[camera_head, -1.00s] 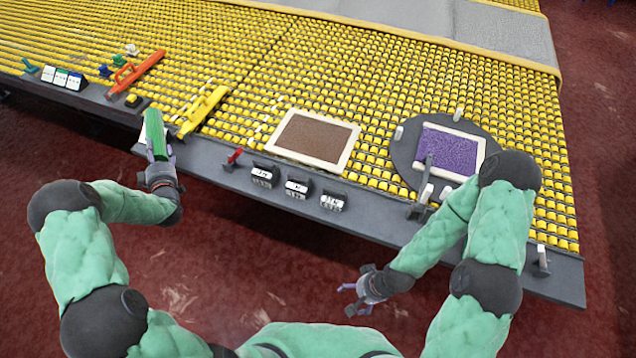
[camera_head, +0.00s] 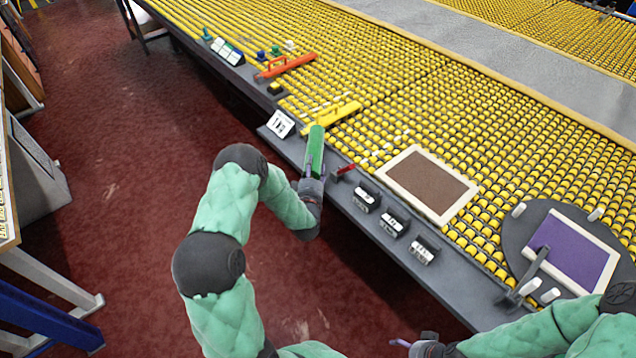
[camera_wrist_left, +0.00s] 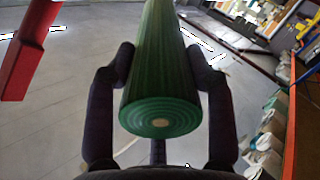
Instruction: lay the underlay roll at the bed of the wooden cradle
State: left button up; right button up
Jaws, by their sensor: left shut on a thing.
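The green underlay roll (camera_head: 315,150) is in my left gripper (camera_head: 311,178), held near the front edge of the yellow roller table. In the left wrist view the roll (camera_wrist_left: 160,90) stands between the two dark fingers of the left gripper (camera_wrist_left: 162,68), one on each side, and its ringed end faces the camera. My right gripper (camera_head: 418,346) shows only partly at the bottom edge of the head view; its jaws are not clear. I cannot make out the wooden cradle in either view.
The roller table (camera_head: 400,110) carries a brown framed panel (camera_head: 428,185), a purple framed panel (camera_head: 572,255), an orange bar (camera_head: 287,65) and a yellow bar (camera_head: 333,114). Small black blocks (camera_head: 395,222) line its front edge. The red floor (camera_head: 130,160) on the left is open.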

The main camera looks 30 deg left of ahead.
pick_arm(q)
jog(key=shift+d+f, duration=0.9)
jog(key=shift+f, duration=0.15)
jog(key=shift+f+b, duration=0.8)
jog(key=shift+f, duration=0.75)
jog(key=shift+d+f, duration=0.1)
jog(key=o, duration=0.9)
jog(key=shift+f, duration=0.1)
jog(key=shift+c, duration=0.2)
jog(key=shift+o, duration=0.6)
